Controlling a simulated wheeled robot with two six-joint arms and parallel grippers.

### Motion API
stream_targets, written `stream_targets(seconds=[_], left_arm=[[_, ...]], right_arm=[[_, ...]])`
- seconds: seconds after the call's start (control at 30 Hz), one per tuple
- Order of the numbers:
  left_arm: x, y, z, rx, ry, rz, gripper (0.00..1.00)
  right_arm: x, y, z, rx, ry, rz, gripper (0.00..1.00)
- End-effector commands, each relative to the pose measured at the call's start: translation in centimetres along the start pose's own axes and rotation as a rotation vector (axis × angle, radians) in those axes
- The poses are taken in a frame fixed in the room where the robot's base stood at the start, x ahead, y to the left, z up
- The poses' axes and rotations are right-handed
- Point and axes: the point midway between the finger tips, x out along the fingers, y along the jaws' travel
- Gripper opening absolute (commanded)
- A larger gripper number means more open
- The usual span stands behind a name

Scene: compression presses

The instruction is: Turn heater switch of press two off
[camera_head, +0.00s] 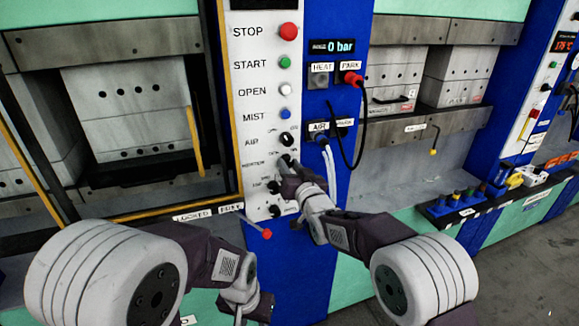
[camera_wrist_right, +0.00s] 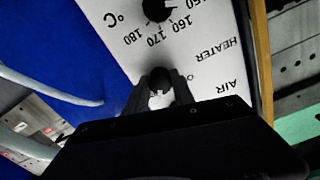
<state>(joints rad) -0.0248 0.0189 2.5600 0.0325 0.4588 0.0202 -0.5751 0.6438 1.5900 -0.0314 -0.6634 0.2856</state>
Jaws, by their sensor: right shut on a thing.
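The white control panel (camera_head: 262,90) stands between two press bays, with a column of buttons and dark knobs. The heater switch, a dark round knob, sits below the AIR knob (camera_head: 287,139) and is mostly hidden by my gripper in the head view. My right gripper (camera_head: 288,164) is at this switch. In the right wrist view, where the panel appears upside down, its fingers (camera_wrist_right: 160,92) are shut around the heater switch (camera_wrist_right: 160,76). The pointer direction of the switch cannot be made out. My left gripper (camera_head: 252,303) hangs low in front, its fingers unclear.
A temperature knob (camera_wrist_right: 157,8) with a °C scale is close to my right fingers. A red-tipped lever (camera_head: 266,234) juts out below the panel. Hoses (camera_head: 331,165) hang from the blue column to the right. A yellow-edged frame (camera_head: 234,120) borders the panel's left.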

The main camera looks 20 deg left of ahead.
Motion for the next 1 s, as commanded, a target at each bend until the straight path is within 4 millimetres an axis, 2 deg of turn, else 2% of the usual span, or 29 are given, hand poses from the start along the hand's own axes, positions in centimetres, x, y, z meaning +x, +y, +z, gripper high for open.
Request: stream_targets(seconds=[0.37,1.0], left_arm=[[1.6,0.0,0.2,0.000,0.000,0.000,0.36],[6.5,-0.1,0.7,0.000,0.000,0.000,0.36]], right_arm=[[0.0,0.1,0.3,-0.130,0.002,0.000,0.00],[0.0,0.2,0.2,-0.711,0.002,0.001,0.00]])
